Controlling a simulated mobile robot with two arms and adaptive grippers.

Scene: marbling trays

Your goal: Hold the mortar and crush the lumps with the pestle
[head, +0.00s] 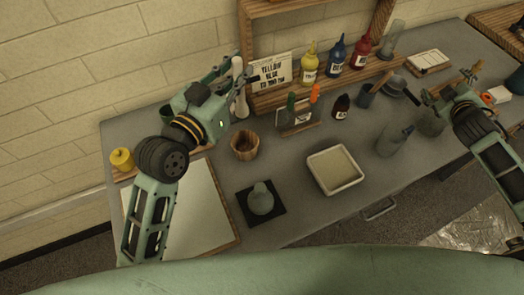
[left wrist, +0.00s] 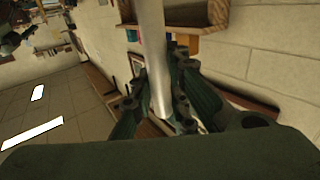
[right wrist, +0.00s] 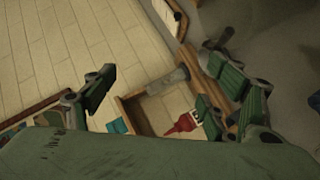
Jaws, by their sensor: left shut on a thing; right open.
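My left gripper (head: 238,78) is shut on a pale, smooth rod with a thicker lower end, which looks like the pestle (head: 241,103). In the left wrist view the pestle (left wrist: 153,60) passes between the fingers. It is held near the wall, above and behind a round wooden vessel (head: 244,145), which looks like the mortar. The pestle appears apart from this vessel. I cannot make out lumps inside. My right gripper (head: 452,90) is open and empty at the right of the table, far from the vessel. Its spread fingers show in the right wrist view (right wrist: 165,90).
A grey bell-shaped object (head: 261,201) stands on a black mat (head: 245,212). Bottles (head: 309,66) stand on the wooden shelf. A yellow pot (head: 121,158) is at far left.

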